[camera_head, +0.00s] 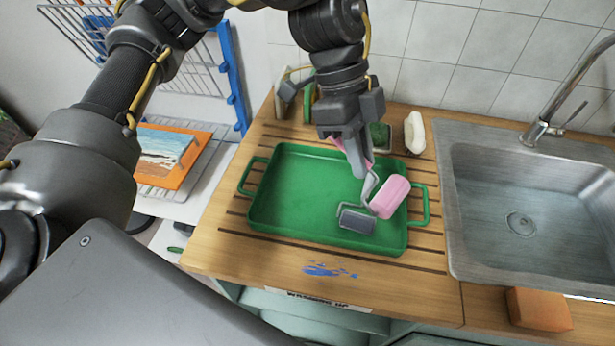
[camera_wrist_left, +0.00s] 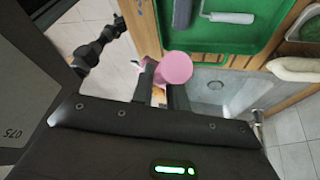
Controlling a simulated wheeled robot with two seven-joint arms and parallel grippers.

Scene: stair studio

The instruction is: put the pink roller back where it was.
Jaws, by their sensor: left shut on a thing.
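My left gripper (camera_head: 357,165) is shut on the pink roller's handle, which is mostly hidden behind the fingers. The pink roller (camera_head: 390,197) hangs from its wire frame below the fingertips, over the right end of the green tray (camera_head: 290,190). It also shows in the left wrist view (camera_wrist_left: 176,68), close to the camera. The head view does not show clearly whether it touches the tray. A grey roller (camera_head: 357,221) lies in the front right of the tray. My right gripper is not in the head view; a dark arm part in the wrist view does not show its jaws clearly.
The tray sits on a slatted wooden counter (camera_head: 215,248). The steel sink (camera_head: 500,190) and tap (camera_head: 540,128) are at the right. A white sponge-like piece (camera_head: 414,132) and a green-topped block (camera_head: 380,136) stand behind the tray. A rack is at the left. The tray's left half is clear.

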